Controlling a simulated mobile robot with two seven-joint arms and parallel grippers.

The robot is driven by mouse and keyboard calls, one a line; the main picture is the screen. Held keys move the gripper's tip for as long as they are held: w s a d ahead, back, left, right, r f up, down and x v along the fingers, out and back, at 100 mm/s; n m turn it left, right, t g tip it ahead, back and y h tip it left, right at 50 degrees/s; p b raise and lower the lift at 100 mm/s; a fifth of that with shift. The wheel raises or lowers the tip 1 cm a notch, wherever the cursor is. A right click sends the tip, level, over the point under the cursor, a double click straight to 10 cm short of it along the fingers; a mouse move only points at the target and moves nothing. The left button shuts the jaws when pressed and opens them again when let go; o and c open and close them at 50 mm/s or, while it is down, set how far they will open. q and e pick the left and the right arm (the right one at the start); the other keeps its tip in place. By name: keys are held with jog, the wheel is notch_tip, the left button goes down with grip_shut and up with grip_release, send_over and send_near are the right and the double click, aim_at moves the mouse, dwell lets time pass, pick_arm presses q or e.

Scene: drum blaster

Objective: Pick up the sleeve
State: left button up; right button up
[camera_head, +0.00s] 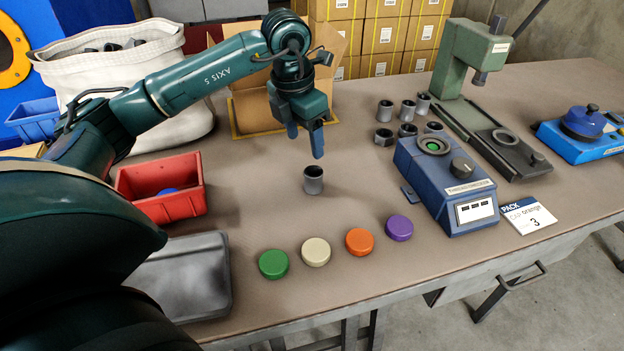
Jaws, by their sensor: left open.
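A grey metal sleeve (313,181) stands upright alone near the middle of the table, its open end up. My left gripper (305,143) hangs just above and slightly behind it in the picture, blue fingers pointing down. The fingers are apart, with nothing between them, and do not appear to touch the sleeve. Several more grey sleeves (408,111) stand in a group to the right, behind the blue machine. My right gripper is not in view.
Green (273,264), cream (316,252), orange (359,242) and purple (399,228) caps lie in front of the sleeve. A red bin (161,204) is left. A blue device (447,196), green press (470,58) and card (528,215) are right. An open cardboard box (258,112) stands behind.

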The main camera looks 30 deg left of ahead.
aim_at(314, 172)
pick_arm(q)
jog(key=f, duration=0.3)
jog(key=w+f, duration=0.1)
jog(key=f, duration=0.3)
jog(key=w+d+f, duration=0.1)
jog(key=f, duration=0.2)
jog(key=shift+f+b, duration=0.3)
jog(key=shift+f, duration=0.05)
jog(key=c, duration=1.2)
jog(key=shift+r, duration=0.15)
grip_shut()
